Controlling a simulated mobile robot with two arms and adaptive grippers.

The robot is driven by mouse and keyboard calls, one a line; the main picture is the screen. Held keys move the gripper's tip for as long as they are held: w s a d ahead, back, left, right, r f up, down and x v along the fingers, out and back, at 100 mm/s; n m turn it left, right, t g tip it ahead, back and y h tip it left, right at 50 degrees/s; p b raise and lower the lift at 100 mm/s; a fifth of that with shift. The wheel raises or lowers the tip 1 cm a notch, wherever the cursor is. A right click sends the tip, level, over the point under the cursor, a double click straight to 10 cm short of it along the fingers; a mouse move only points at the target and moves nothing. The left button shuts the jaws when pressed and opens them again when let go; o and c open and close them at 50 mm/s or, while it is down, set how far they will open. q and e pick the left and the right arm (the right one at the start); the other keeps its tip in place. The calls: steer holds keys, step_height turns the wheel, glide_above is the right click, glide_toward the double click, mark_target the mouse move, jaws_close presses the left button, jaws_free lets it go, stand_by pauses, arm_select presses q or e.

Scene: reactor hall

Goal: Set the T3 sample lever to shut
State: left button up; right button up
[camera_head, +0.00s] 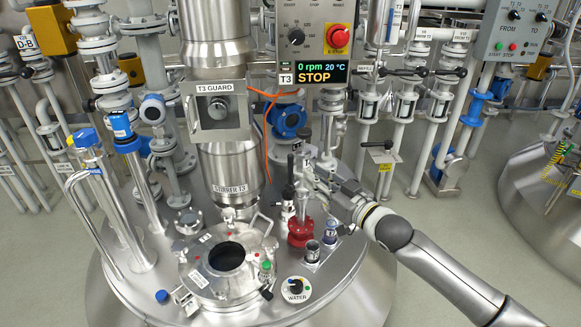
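My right gripper (316,179) is over the right part of the T3 vessel lid (345,215), its arm coming in from the lower right. Its fingers are small in view and overlap the fittings behind, so I cannot tell whether they are open or shut. Just left of the fingers stands a slim upright fitting with a black handle (289,190); it may be the sample lever, but no label is readable. Whether the gripper touches it is unclear. A red flanged fitting (300,232) sits just below. My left gripper is not in view.
The T3 display (313,72) reads 0 rpm, 20 °C, STOP, below a red button (338,36). The steel stirrer column (232,170) stands left of the gripper. Pipes line the back.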

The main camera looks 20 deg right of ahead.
mark_target(292, 161)
steer(key=b+x, duration=0.1)
steer(key=x, duration=0.8)
steer(key=shift+f, duration=0.1)
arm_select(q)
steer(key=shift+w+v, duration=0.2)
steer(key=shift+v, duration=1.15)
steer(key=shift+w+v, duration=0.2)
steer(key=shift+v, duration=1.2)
arm_select(e)
steer(key=shift+x, duration=0.85)
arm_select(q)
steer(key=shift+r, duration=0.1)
arm_select(e)
steer(key=shift+c, duration=0.4)
jaws_close()
